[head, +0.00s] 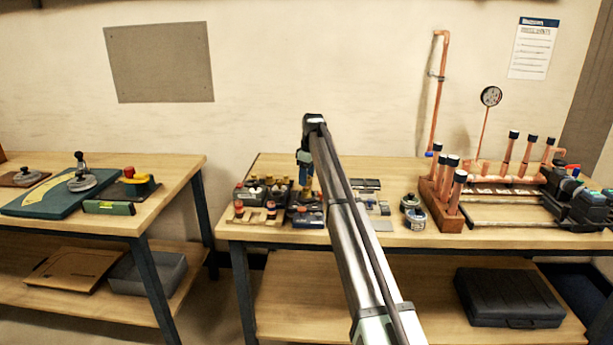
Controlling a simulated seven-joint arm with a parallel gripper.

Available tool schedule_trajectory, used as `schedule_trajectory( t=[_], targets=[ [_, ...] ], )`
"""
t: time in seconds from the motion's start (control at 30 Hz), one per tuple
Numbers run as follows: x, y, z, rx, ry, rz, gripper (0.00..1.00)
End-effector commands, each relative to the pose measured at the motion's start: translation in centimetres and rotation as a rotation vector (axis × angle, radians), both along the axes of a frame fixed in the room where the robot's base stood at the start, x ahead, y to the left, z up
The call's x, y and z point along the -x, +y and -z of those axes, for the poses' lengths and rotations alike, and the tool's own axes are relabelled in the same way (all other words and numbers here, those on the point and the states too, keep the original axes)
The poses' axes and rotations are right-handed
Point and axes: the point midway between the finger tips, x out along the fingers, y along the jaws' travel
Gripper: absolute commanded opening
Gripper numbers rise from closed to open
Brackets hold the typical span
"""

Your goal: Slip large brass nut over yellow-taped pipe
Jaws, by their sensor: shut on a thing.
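My gripper (304,182) points down at the far end of my arm, low over the fittings trays at the left of the middle bench. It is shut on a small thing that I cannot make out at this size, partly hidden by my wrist. I cannot single out the large brass nut. Copper pipes with black ends stand upright in a wooden block (449,214) to the right of my gripper. More black-ended pipes (507,152) rise from the copper manifold (508,180) at the bench's right. No yellow tape can be made out on any pipe.
Trays of small fittings (263,191) lie around and below my gripper. Round tins (415,218) stand left of the wooden block. A tall copper pipe (438,95) and a gauge (491,96) rise at the back. The back middle of the bench (400,170) is fairly clear.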

Motion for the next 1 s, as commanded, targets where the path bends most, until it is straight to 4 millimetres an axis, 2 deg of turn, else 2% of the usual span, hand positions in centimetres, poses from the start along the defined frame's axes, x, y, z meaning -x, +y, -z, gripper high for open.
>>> schedule_trajectory(
  t=[1.0],
  targets=[
    [0.0,0.0,1.3,0.0,0.0,0.0,0.19]
  ],
)
